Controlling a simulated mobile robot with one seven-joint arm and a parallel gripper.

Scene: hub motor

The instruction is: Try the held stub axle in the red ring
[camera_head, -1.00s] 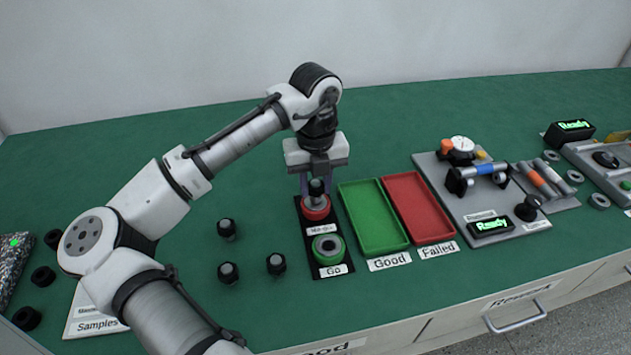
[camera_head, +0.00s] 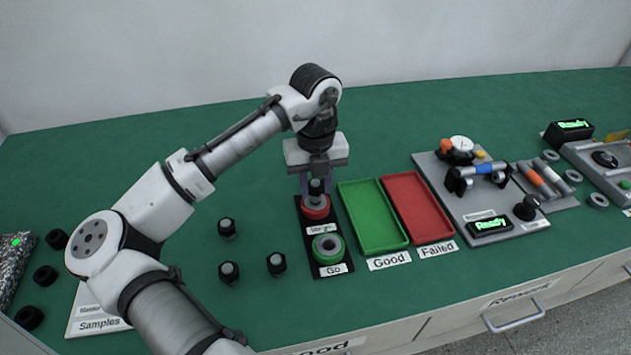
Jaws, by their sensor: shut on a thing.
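My gripper (camera_head: 316,186) points straight down and is shut on a stub axle (camera_head: 316,187) with a dark upper part. The axle is upright at the red ring (camera_head: 316,211), which sits on the far end of a black plate. Its lower end appears to touch or enter the ring's hole; I cannot tell how deep. The green ring (camera_head: 327,246) is on the near end of the same plate, empty, above the "Go" label. Several other dark stub axles (camera_head: 228,271) stand upright on the table to the left of the plate.
A green tray (camera_head: 376,249) labelled Good and a red tray (camera_head: 434,238) labelled Failed lie empty to the right. Beyond them is a grey fixture plate (camera_head: 432,172) with a dial gauge and a "Ready" display. The green table behind the rings is clear.

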